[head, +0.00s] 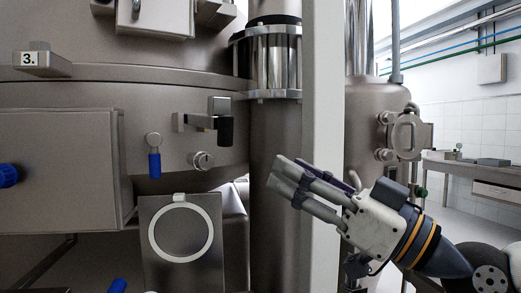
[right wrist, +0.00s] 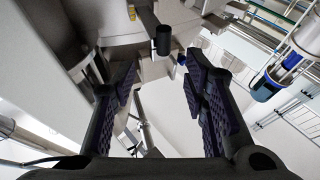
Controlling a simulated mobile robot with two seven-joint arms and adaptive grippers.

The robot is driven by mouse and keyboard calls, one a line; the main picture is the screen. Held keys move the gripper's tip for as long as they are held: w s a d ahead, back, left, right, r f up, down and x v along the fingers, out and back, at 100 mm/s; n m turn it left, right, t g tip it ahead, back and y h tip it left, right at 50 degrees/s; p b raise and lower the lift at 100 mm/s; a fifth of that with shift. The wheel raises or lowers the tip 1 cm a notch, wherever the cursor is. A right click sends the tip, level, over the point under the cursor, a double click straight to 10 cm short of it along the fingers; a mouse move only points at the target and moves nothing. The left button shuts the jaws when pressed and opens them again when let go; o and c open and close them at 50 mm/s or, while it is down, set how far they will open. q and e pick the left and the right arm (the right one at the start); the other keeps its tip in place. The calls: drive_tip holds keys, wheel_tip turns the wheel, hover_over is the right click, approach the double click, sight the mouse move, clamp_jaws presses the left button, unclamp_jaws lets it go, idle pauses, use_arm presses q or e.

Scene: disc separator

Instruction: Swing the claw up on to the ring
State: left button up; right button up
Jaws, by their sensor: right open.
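A metal bracket with a black cylindrical end (head: 225,130), possibly the claw, sticks out from the steel machine body. The black end also shows in the right wrist view (right wrist: 162,40), beyond the fingers. A pale ring (head: 151,236) lies against a grey plate lower down, with a small tab at its top. I cannot tell for sure which part is the claw or whether this is the task's ring. My right gripper (head: 283,180) is open and empty, right of the bracket and a little lower. It also shows in the right wrist view (right wrist: 162,88). My left gripper is not in view.
A grey box (head: 60,165) juts out at the left. A pale upright post (head: 322,120) and a steel column (head: 275,140) stand behind my right gripper.

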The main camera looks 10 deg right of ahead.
sight(231, 136)
drive_tip(key=x, duration=1.2)
drive_tip(key=shift+s+a+r, duration=0.15)
drive_tip(key=shift+s+a, duration=0.05)
drive_tip(key=shift+a, duration=0.15)
clamp_jaws()
